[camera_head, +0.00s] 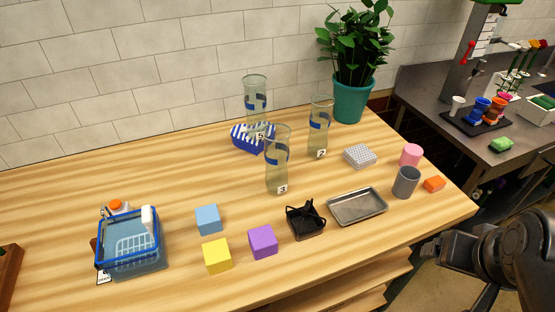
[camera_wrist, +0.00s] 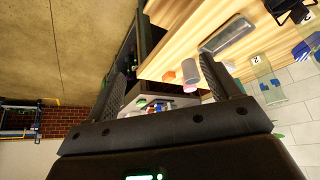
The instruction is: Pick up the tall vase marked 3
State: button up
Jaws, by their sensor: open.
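The tall vase marked 3 (camera_head: 277,163) is clear glass with a blue band and stands upright on the wooden table, near its middle. A similar vase marked 2 (camera_head: 320,128) stands behind it to the right; it also shows in the wrist view (camera_wrist: 267,85). A third tall vase (camera_head: 256,98) stands at the back; its mark is hard to read. My gripper (camera_wrist: 168,88) is open with nothing between its fingers. It is away from the vase marked 3, with my arm off the table's right edge in the head view.
A black bow-topped item (camera_head: 306,218), metal tray (camera_head: 357,206) and purple cube (camera_head: 263,242) lie in front of the vase. A blue-striped item (camera_head: 240,136) is behind it. A grey cup (camera_head: 406,182) and potted plant (camera_head: 350,98) are to the right.

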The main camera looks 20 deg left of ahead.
jog(key=shift+o, duration=0.2)
dwell(0.3)
notch_tip(320, 180, up, 5)
jog(key=n+g+y, duration=0.2)
jog(key=n, duration=0.3)
send_over(275, 143)
jog(key=s+d, duration=0.1)
jog(key=x, duration=0.5)
jog(key=shift+a, duration=0.1)
jog(key=x, duration=0.5)
jog(key=shift+w+f, duration=0.25)
jog(key=shift+n, duration=0.3)
jog(key=shift+c, duration=0.5)
jog(key=shift+r, duration=0.1)
grip_shut()
